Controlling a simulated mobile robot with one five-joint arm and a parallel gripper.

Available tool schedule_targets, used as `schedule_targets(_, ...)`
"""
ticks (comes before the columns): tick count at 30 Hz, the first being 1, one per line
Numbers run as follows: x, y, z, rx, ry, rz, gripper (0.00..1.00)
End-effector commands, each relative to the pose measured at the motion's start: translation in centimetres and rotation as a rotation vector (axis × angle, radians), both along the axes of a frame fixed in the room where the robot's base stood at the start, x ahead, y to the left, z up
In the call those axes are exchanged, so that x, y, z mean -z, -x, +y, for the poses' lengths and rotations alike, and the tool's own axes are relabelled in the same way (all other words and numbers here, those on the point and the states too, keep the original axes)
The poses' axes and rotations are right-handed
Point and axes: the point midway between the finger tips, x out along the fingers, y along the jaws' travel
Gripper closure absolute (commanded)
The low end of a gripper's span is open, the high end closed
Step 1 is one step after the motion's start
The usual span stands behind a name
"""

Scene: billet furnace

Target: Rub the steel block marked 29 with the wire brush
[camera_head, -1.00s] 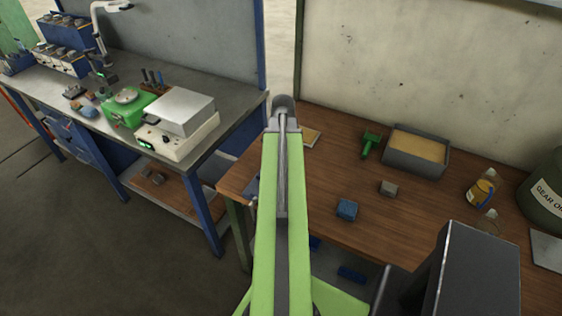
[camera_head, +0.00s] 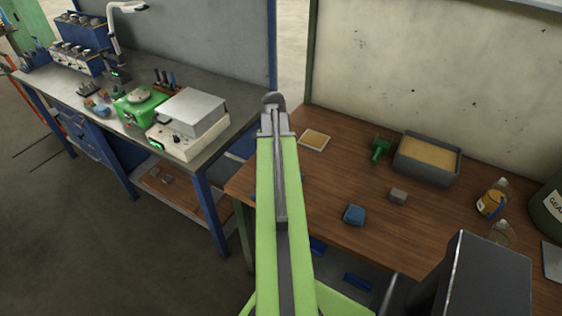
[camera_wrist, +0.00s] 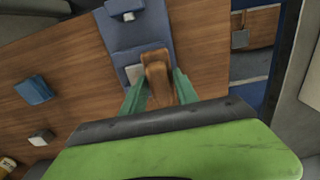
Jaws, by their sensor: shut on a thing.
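In the wrist view my gripper (camera_wrist: 160,88) is shut on a brown wooden piece (camera_wrist: 157,70), which looks like the wire brush. Its bristles are hidden. Another grey block (camera_wrist: 126,8) is at the mat's far end. No number is readable, so I cannot tell which block is 29. In the head view my arm hides the gripper and most of the mat.
The bench also carries a blue block (camera_head: 354,215), a small grey block (camera_head: 398,196), a green tool (camera_head: 381,150), a grey sand-filled tray (camera_head: 424,174) and bottles (camera_head: 492,203). A metal workbench (camera_head: 60,75) with instruments stands at left. Bench wood between these is clear.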

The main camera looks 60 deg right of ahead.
Motion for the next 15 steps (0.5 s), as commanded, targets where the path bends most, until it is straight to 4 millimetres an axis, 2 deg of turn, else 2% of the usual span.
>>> schedule_targets(3,0.0,-0.7,0.0,-0.001,0.000,0.000,0.97)
schedule_targets(10,-0.1,-0.6,0.0,0.001,0.000,0.001,0.97)
schedule_targets(15,-1.5,-0.6,0.0,0.001,0.000,0.001,0.97)
